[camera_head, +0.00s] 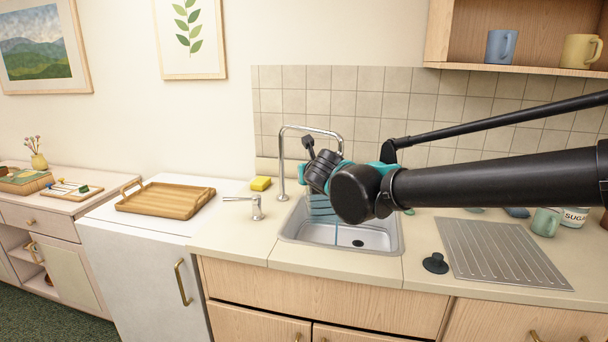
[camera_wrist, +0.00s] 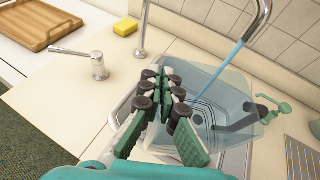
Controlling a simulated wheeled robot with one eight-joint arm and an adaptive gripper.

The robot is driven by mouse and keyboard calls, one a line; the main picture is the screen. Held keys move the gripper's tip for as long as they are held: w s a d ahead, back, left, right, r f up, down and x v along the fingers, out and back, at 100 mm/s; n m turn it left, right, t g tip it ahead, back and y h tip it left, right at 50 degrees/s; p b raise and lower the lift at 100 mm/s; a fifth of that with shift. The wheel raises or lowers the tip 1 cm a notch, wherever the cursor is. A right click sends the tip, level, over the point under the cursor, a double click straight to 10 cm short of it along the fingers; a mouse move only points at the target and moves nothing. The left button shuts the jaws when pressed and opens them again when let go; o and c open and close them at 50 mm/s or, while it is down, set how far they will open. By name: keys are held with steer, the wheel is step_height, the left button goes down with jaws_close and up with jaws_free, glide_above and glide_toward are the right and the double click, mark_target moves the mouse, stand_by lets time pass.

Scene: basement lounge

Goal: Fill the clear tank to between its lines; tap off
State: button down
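The clear tank (camera_wrist: 233,87) shows in the wrist view as a pale blue, see-through box in the sink. A thin blue stream (camera_wrist: 226,63) runs down into it from the metal tap spout (camera_wrist: 252,26). The tap also shows in the head view (camera_head: 281,165). I cannot make out the tank's lines or its water level. My gripper (camera_wrist: 167,76) points down over the left part of the tank, its green-padded fingers a little apart with nothing seen between them. A green lever-like fitting (camera_wrist: 280,108) is at the right of the tank. My arm hides much of the sink in the head view.
The steel sink (camera_head: 290,226) is set in a pale counter. A soap dispenser (camera_head: 256,208) and yellow sponge (camera_head: 261,183) stand left of it. A black plug (camera_head: 435,263) and ribbed drainboard (camera_head: 497,252) lie right. A wooden tray (camera_head: 165,198) is farther left.

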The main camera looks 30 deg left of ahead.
steer(key=w, duration=1.1)
steer(key=shift+a, duration=0.35)
stand_by(3.1)
steer(key=s, duration=1.2)
steer(key=shift+s+d, duration=0.35)
steer(key=shift+d, duration=0.05)
steer(key=shift+w, duration=0.1)
